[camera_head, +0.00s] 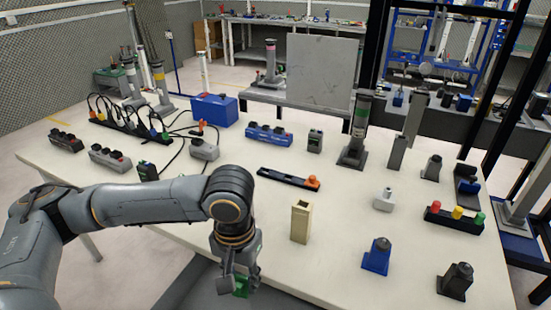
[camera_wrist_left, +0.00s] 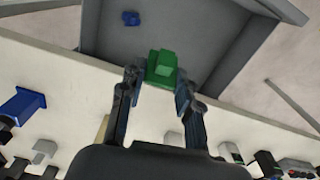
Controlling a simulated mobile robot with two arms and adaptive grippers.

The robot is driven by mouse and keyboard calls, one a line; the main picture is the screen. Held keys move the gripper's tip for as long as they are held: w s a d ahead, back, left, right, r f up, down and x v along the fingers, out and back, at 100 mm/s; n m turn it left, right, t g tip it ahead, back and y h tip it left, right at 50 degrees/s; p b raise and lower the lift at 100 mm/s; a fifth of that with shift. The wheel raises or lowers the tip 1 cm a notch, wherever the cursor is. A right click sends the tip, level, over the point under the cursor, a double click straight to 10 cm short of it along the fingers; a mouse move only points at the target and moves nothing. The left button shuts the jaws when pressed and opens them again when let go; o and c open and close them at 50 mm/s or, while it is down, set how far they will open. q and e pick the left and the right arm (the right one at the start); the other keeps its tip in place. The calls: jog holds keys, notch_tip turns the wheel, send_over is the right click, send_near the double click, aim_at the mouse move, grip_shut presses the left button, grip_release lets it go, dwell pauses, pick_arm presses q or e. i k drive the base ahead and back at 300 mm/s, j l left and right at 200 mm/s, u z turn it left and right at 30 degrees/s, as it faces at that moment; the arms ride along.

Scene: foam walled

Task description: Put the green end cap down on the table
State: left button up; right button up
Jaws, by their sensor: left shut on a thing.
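The green end cap (camera_wrist_left: 161,68) is between the two fingers of my left gripper (camera_wrist_left: 160,82) in the left wrist view. In the head view my left gripper (camera_head: 240,284) points down near the table's front edge, with the green end cap (camera_head: 241,287) at its fingertips. The gripper is shut on the end cap. The white table (camera_head: 340,240) spreads behind and to the right of it. In the left wrist view the cap shows against a grey surface beyond the table edge (camera_wrist_left: 60,58). My right gripper is not in view.
A beige hollow block (camera_head: 301,222) stands right of my left gripper. A blue block (camera_head: 377,256) and a black block (camera_head: 455,281) stand further right. A black strip with an orange knob (camera_head: 290,179) lies behind. Bare tabletop shows between these things.

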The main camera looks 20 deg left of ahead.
aim_at(287, 208)
jog(key=j+z, duration=1)
jog(key=j, duration=0.35)
